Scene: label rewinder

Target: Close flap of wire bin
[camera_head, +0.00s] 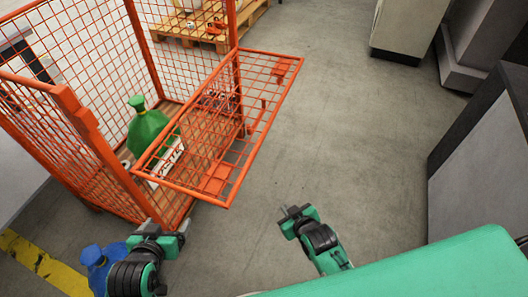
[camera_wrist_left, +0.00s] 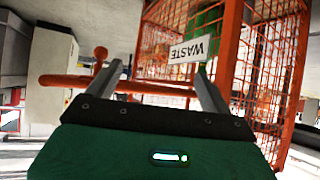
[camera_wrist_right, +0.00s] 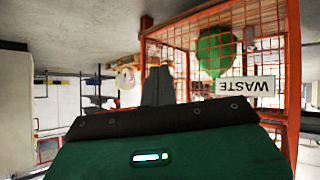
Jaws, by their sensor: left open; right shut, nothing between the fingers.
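The orange wire bin (camera_head: 120,95) stands at the left in the head view. Its mesh flap (camera_head: 262,112) is folded outward, roughly level, and sticks out towards the right. My left gripper (camera_head: 170,232) is open and empty, below the flap's near corner in the picture. In the left wrist view, an orange bar (camera_wrist_left: 150,88) crosses behind the open fingers (camera_wrist_left: 160,76); I cannot tell whether they touch it. My right gripper (camera_head: 290,211) is shut and empty, right of the flap and apart from it. Its closed fingers show in the right wrist view (camera_wrist_right: 160,88).
A green sack (camera_head: 147,125) and a white WASTE sign (camera_head: 163,168) show at the bin. A blue object (camera_head: 100,262) lies on the floor near my left arm. A wooden pallet (camera_head: 215,38) is behind. Grey cabinets (camera_head: 485,150) stand right; the floor between is clear.

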